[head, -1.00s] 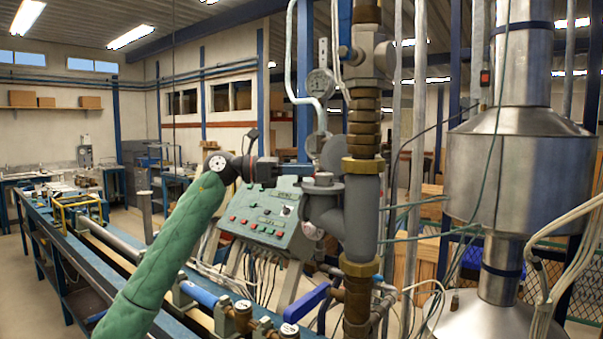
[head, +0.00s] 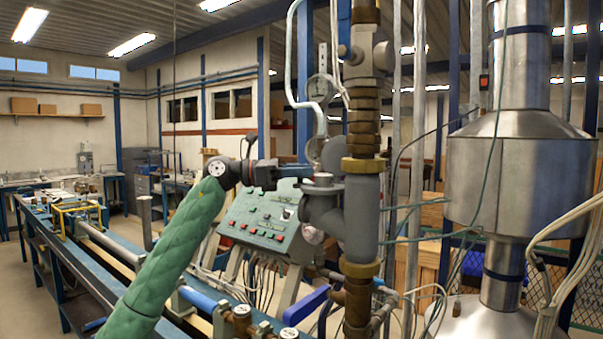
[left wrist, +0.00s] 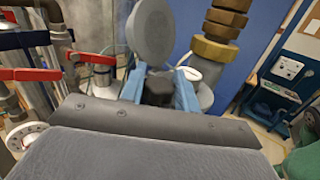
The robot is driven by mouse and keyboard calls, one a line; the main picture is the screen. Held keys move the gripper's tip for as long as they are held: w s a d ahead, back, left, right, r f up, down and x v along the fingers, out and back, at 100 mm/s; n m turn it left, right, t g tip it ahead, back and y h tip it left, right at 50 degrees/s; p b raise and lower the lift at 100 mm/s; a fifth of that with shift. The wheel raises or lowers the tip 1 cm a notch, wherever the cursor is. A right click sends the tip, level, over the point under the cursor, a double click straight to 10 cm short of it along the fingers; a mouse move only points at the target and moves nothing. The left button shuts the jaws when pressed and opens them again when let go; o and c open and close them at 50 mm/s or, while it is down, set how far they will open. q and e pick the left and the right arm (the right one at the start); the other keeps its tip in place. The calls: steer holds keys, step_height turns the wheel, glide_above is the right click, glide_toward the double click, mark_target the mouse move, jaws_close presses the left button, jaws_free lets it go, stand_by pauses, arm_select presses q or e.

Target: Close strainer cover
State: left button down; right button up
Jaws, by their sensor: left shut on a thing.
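The strainer is a grey pipe body (head: 361,215) with brass collars, on the vertical pipe right of centre in the head view. Its round grey cover (head: 333,155) stands raised and tilted above the side branch. In the left wrist view the cover (left wrist: 150,32) is a grey disc standing upright beyond the fingers. My left gripper (head: 300,171) reaches in from the left beside the cover. In the left wrist view its blue-grey fingers (left wrist: 160,92) are shut around a dark block below the disc, which appears to be part of the cover. My right gripper is out of view.
A green control panel (head: 262,222) stands behind the strainer. A blue-handled valve (head: 307,303) is below it. A large metal vessel (head: 515,185) and hanging cables are at right. Red-handled valves (left wrist: 95,58) show at left in the left wrist view.

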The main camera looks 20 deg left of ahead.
arm_select(q)
steer(key=shift+d+f, duration=0.15)
steer(key=shift+f, duration=0.35)
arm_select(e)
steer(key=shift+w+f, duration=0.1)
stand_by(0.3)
arm_select(q)
steer(key=c, duration=1.3)
jaws_free()
steer(key=shift+r, duration=0.1)
steer(key=shift+r, duration=0.15)
steer(key=shift+a, duration=0.2)
steer(key=shift+s+a, duration=0.1)
steer(key=shift+a, duration=0.2)
steer(key=shift+b+v, duration=1.6)
steer(key=shift+v, duration=1.9)
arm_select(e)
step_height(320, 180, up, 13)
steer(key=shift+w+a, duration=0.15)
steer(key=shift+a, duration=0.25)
